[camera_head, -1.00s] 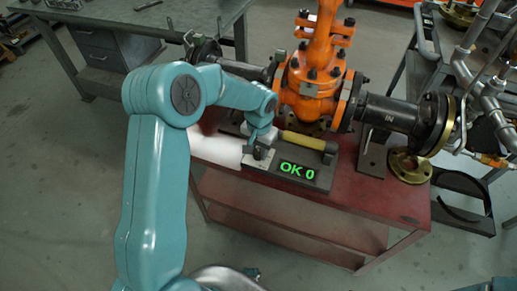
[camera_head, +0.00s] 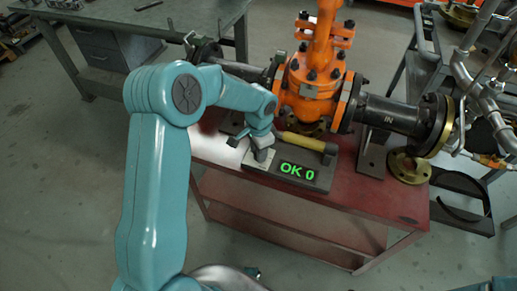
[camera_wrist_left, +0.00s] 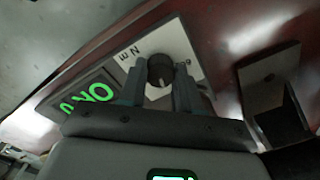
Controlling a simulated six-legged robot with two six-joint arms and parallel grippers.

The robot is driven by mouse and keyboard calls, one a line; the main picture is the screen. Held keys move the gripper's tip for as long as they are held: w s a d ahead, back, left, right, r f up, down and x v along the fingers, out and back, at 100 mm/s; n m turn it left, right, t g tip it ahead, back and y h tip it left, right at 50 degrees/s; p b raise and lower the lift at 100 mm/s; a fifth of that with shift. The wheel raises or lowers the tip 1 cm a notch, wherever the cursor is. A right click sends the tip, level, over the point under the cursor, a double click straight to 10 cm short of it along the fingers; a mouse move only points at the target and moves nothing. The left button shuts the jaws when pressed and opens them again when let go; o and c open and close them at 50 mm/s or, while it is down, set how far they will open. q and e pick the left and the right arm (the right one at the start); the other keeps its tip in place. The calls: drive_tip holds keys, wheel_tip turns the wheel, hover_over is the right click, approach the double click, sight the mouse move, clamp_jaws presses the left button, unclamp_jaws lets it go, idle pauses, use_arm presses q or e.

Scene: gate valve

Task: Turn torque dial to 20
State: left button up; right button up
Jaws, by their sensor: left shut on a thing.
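The torque dial (camera_wrist_left: 161,72) is a dark round knob with a light pointer mark, on a pale plate (camera_wrist_left: 185,45) with letters. My left gripper (camera_wrist_left: 160,85) has a finger on each side of the dial and is shut on it. In the head view the left gripper (camera_head: 260,150) covers most of the dial. A green display (camera_head: 298,170) beside the plate reads "OK 0"; it also shows in the left wrist view (camera_wrist_left: 88,97). The right gripper is not in view.
A yellow-handled tool (camera_head: 300,141) lies behind the display on the red cart (camera_head: 370,200). The orange gate valve (camera_head: 315,85) and its dark flanged pipe (camera_head: 395,115) stand close behind. A grey bracket (camera_wrist_left: 275,90) is near the gripper.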

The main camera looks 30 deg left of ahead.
use_arm(q)
drive_tip(key=shift+w+m, duration=0.1)
drive_tip(key=shift+m, duration=1.1)
drive_tip(key=o, duration=1)
drive_tip(key=shift+o, duration=0.2)
wheel_tip(320, 180, up, 16)
drive_tip(key=p, duration=0.2)
drive_tip(key=shift+d+r, duration=0.15)
drive_tip(key=shift+r, duration=0.05)
drive_tip(key=shift+s, duration=0.2)
